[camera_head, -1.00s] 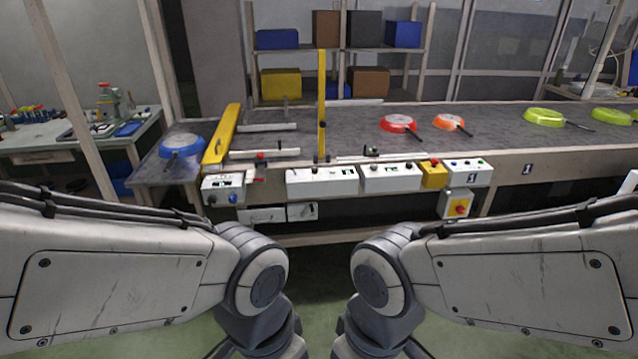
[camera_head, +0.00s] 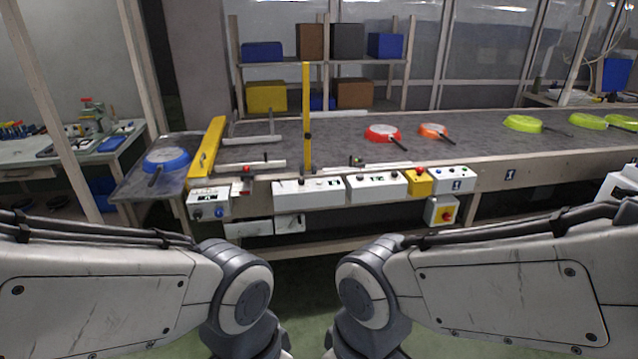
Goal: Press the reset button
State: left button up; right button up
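Control boxes are fixed along the conveyor's front edge. A white box (camera_head: 208,203) at the left has a blue knob (camera_head: 219,212). Two white boxes (camera_head: 307,192) (camera_head: 376,187) sit in the middle. A yellow box with a red button (camera_head: 419,170) stands beside a white panel (camera_head: 453,180) with small buttons. Below it hangs a grey box with a yellow face and red knob (camera_head: 445,214). I cannot read which button is the reset button. Both of my arms show in the foreground, folded, short of the conveyor. Neither gripper is in view.
The conveyor (camera_head: 480,142) carries a red pan (camera_head: 381,134), an orange pan (camera_head: 431,130) and several yellow-green pans (camera_head: 522,122). A blue pan (camera_head: 166,160) lies at the left end, beyond a yellow barrier (camera_head: 207,148). A yellow post (camera_head: 307,110) stands mid-belt. Green floor lies between me and the conveyor.

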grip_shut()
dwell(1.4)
